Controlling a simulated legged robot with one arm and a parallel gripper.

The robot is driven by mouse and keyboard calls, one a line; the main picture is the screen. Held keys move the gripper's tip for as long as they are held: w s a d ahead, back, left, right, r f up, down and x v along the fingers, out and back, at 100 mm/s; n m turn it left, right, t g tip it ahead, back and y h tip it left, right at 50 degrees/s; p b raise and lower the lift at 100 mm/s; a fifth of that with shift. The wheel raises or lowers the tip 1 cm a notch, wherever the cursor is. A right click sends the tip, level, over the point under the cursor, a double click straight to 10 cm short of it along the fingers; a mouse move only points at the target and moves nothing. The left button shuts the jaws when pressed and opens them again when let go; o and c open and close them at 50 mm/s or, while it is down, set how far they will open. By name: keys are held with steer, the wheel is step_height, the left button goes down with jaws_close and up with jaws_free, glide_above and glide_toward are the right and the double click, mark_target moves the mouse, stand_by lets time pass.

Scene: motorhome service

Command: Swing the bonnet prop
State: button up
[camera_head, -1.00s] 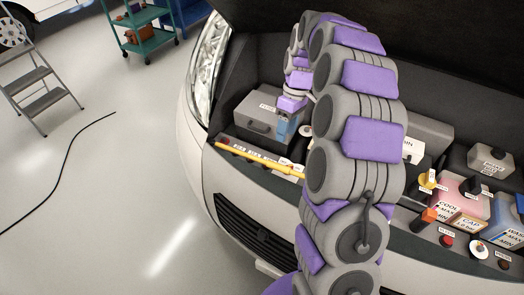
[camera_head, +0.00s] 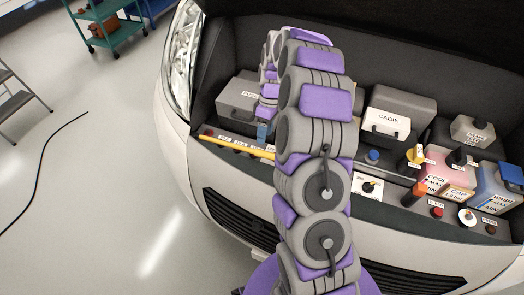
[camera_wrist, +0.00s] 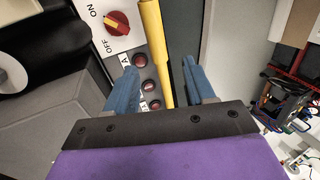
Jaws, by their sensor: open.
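The bonnet prop is a yellow rod (camera_head: 238,147) lying along the front edge of the engine bay. Its right part is hidden behind my arm. My gripper (camera_head: 263,132) is mostly hidden by the arm links, with a blue finger showing just above the rod. In the wrist view the rod (camera_wrist: 155,45) runs down between my two open blue fingers (camera_wrist: 159,68), nearer the left one. There is visible space on both sides of it. I cannot tell how deep the rod sits between the fingers. The raised dark bonnet (camera_head: 400,30) is above the bay.
A red ON/OFF rotary switch (camera_wrist: 116,22) and red round buttons (camera_wrist: 141,60) sit close beside the rod. A grey box (camera_head: 238,98), a CABIN box (camera_head: 402,105) and several fluid tanks fill the bay. A step ladder (camera_head: 20,98) and teal trolley (camera_head: 104,28) stand left on open floor.

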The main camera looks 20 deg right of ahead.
mark_target(263, 151)
steer(key=x, duration=0.4)
steer(key=d+x, duration=0.1)
steer(key=x, duration=0.2)
steer(key=shift+d+f+b, duration=0.15)
steer(key=shift+b, duration=0.25)
steer(key=shift+a+f, duration=0.25)
steer(key=shift+f, duration=0.1)
steer(key=shift+a, duration=0.3)
steer(key=shift+c, duration=0.5)
steer(key=shift+d, duration=0.25)
steer(key=c, duration=0.4)
steer(key=shift+a, duration=0.1)
jaws_close()
